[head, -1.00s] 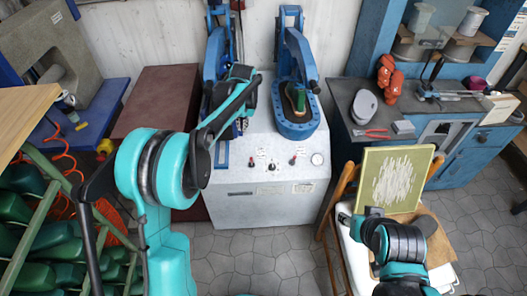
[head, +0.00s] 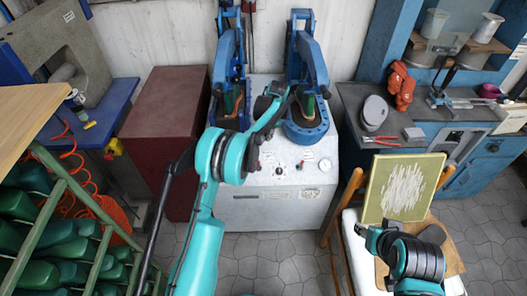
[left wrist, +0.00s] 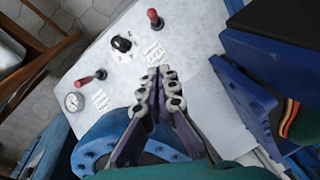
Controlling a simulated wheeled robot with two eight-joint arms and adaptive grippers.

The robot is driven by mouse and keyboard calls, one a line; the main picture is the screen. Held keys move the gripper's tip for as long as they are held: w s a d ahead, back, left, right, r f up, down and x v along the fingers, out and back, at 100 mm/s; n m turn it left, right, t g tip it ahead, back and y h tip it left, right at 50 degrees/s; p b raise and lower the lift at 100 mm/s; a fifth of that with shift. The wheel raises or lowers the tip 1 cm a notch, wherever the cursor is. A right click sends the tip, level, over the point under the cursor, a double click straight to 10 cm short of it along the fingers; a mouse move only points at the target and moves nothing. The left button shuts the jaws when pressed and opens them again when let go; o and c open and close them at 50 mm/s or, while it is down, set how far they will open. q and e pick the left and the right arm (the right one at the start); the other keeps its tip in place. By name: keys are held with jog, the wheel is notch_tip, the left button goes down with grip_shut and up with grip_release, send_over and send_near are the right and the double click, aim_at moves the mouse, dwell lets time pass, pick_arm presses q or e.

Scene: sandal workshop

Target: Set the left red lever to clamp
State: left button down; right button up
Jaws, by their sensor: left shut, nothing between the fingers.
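The left red lever (left wrist: 154,18) stands at the top of the left wrist view on the pale panel, beyond the black knob (left wrist: 122,44). In the head view it is largely hidden by my left arm. The right red lever (left wrist: 92,77) is beside the gauge (left wrist: 74,102). My left gripper (left wrist: 160,72) is shut and empty, apart from both levers, with its fingertips over the panel. In the head view it (head: 270,97) is between the two blue presses. My right gripper (head: 364,232) is at the lower right by the chair; its fingers are too small to judge.
The right blue press (head: 307,125) stands close to my left gripper; the left press (head: 229,75) is beside it. A red-brown cabinet (head: 163,140) is left of the machine. A chair with a framed board (head: 400,188) is at the right. Tiled floor lies in front.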

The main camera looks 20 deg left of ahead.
aim_at(259, 166)
pick_arm(q)
notch_tip(259, 166, down, 11)
jog(key=s+a+b, duration=0.2)
jog(key=b, duration=0.3)
jog(key=shift+s+a, duration=0.15)
jog(key=shift+s, duration=0.1)
